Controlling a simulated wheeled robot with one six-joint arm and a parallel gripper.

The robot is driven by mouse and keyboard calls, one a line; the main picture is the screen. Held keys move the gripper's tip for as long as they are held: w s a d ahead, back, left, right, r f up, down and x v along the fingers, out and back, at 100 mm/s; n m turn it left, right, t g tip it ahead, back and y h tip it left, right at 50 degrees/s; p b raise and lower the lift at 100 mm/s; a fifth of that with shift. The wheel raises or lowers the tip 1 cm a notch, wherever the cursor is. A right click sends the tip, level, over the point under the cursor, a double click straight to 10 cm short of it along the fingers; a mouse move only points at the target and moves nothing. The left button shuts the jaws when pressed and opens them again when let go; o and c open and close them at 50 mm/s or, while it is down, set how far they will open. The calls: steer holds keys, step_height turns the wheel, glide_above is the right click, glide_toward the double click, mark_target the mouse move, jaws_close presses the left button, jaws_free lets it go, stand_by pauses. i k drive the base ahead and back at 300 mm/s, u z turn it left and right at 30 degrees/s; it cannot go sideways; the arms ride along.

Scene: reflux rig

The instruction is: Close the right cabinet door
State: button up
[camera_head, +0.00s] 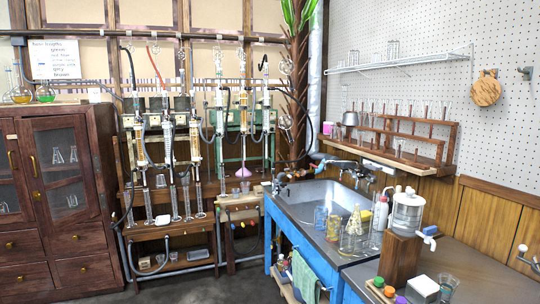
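The dark wooden cabinet (105,150) stands at the far left of the head view. Its right door (90,160) has a glass pane with flasks showing behind it. A brass handle (34,166) is on that door's left edge. The door looks shut or nearly so; I cannot tell whether a small gap is there. The left door (17,165) is cut off by the picture's edge, with its own brass handle (11,160). My gripper is not in view.
Drawers (82,272) are below the cabinet doors. A rack bench with glass columns (170,257) stands right of the cabinet. A blue-framed sink bench (283,240) fills the right. Dark floor (200,288) is free in front of the rack. Flasks (45,94) stand on the cabinet.

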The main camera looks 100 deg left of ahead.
mark_target(25, 127)
steer(key=u, duration=4.35)
steer(key=i, duration=3.2)
steer(key=u, duration=0.4)
